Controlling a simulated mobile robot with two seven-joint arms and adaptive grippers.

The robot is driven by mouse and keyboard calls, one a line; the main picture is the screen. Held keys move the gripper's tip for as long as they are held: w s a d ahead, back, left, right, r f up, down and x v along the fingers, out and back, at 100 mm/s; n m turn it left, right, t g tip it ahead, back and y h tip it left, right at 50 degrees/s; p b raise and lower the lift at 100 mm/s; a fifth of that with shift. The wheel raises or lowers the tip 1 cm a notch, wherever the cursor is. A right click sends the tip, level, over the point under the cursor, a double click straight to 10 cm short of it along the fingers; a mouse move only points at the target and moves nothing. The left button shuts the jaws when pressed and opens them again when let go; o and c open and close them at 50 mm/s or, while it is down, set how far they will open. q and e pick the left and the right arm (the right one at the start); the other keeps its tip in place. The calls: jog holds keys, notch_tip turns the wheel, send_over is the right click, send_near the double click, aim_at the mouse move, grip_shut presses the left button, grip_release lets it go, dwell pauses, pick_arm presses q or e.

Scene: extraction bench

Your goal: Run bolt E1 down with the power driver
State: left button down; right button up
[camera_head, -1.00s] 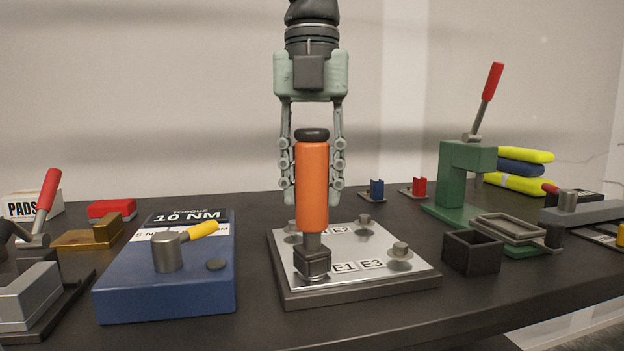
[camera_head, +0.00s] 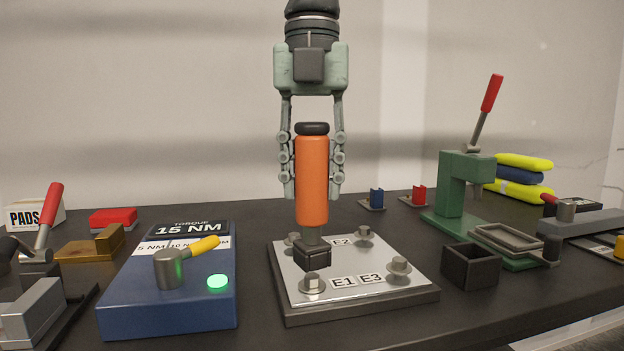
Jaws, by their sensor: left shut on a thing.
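The power driver (camera_head: 312,180) has an orange body, a black cap and a dark square-looking socket (camera_head: 312,256). My left gripper (camera_head: 311,190) comes down from above, shut on the orange body, and holds the driver upright. The socket is apart from bolt E1 (camera_head: 313,285), which shows just below it in the picture. Bolt E1 stands at the near left of the silver plate (camera_head: 350,262), beside the E1 label (camera_head: 343,282). The blue torque box (camera_head: 150,310) reads 15 NM, and its round lamp (camera_head: 218,282) glows green. My right gripper is out of view.
Bolt E3 (camera_head: 399,265) and other bolts stand on the plate. A dark open box (camera_head: 470,267) and a green press (camera_head: 455,185) are to the right. A red-handled clamp (camera_head: 50,205) and a brass block (camera_head: 100,245) are to the left. Dark bench lies bare before the plate.

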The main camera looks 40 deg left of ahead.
pick_arm(q)
jog(key=shift+r, duration=1.5)
